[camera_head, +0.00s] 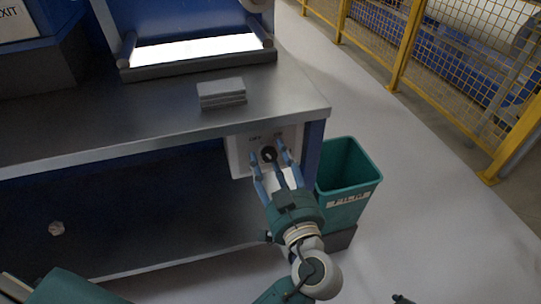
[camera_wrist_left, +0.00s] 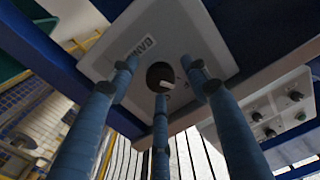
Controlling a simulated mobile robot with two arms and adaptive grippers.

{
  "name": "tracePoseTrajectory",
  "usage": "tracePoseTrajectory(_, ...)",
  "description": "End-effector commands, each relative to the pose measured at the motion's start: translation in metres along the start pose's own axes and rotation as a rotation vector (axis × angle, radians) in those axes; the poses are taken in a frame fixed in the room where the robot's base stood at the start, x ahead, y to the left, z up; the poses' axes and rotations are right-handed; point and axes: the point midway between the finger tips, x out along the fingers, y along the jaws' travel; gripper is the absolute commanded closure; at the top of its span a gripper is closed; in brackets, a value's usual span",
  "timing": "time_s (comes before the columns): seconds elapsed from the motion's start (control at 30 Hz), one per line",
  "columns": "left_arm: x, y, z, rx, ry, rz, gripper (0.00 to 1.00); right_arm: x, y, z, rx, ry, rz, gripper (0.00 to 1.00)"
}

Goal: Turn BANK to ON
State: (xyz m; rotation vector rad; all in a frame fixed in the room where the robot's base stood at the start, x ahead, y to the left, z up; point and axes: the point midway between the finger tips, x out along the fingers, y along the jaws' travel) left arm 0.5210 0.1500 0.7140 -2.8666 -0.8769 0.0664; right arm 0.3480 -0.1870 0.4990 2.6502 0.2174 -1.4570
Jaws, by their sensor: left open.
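The white switch box (camera_head: 236,157) hangs under the right front edge of the steel bench. Its dark round knob (camera_head: 268,154) is on the face towards me. In the left wrist view the box (camera_wrist_left: 195,38) bears a label reading BANK (camera_wrist_left: 139,47), and the knob (camera_wrist_left: 160,76) has a pale mark across it. My left gripper (camera_head: 269,161) is open, with its three blue fingers spread around the knob. I cannot tell whether they touch it.
A green bin (camera_head: 346,180) stands right of the bench (camera_head: 150,132), close to my left gripper. A panel with several knobs (camera_wrist_left: 272,112) shows in the left wrist view. A yellow mesh fence (camera_head: 400,60) stands beyond clear floor.

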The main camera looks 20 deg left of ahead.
Motion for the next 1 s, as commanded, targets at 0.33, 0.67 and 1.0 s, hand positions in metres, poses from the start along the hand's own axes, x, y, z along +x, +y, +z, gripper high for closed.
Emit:
tracePoseTrajectory(0.33,0.0,0.0,0.0,0.0,-0.001,0.0,0.97,0.0,0.0,-0.001,0.0,0.002,0.001,0.6)
tracePoseTrajectory(0.67,0.0,0.0,0.0,0.052,-0.002,0.0,0.97,-0.006,0.002,0.024,0.002,-0.09,0.003,0.6)
tracePoseTrajectory(1.0,0.001,-0.001,-0.002,0.292,-0.004,-0.002,0.97,-0.032,0.006,0.06,0.008,-0.258,0.011,0.6)
